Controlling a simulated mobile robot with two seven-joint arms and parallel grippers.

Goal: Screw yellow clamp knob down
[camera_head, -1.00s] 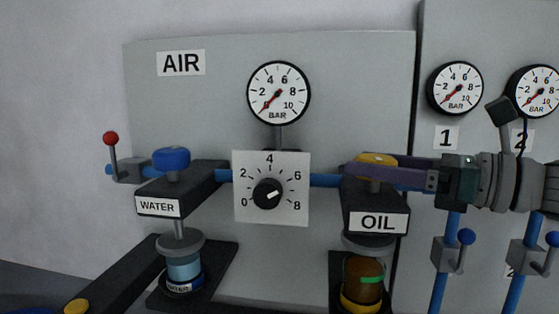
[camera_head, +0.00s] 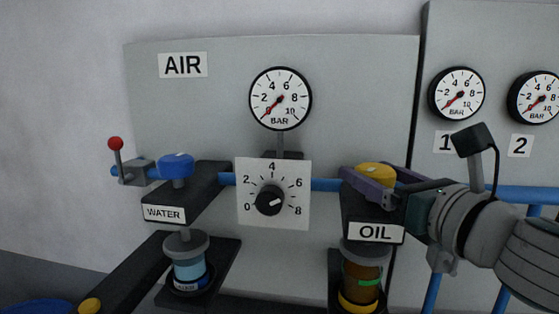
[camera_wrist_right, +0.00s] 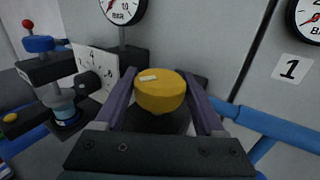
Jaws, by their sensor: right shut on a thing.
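The yellow clamp knob (camera_head: 376,176) sits on top of the black clamp labelled OIL (camera_head: 376,232). My right gripper (camera_head: 368,181) has its two purple fingers on either side of the knob and is shut on it. The right wrist view shows the yellow knob (camera_wrist_right: 160,92), with a pale mark on its top, between the fingers (camera_wrist_right: 162,98). Below the clamp stands a brown bottle (camera_head: 362,274) with a green mark and a yellow band. My left gripper is not in view.
A black clamp labelled WATER (camera_head: 190,195) with a blue knob (camera_head: 176,166) stands at the left. A dial (camera_head: 270,200) sits between the clamps, below a gauge (camera_head: 280,98). Gauges 1 (camera_head: 456,94) and 2 (camera_head: 535,97) hang on the right panel.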

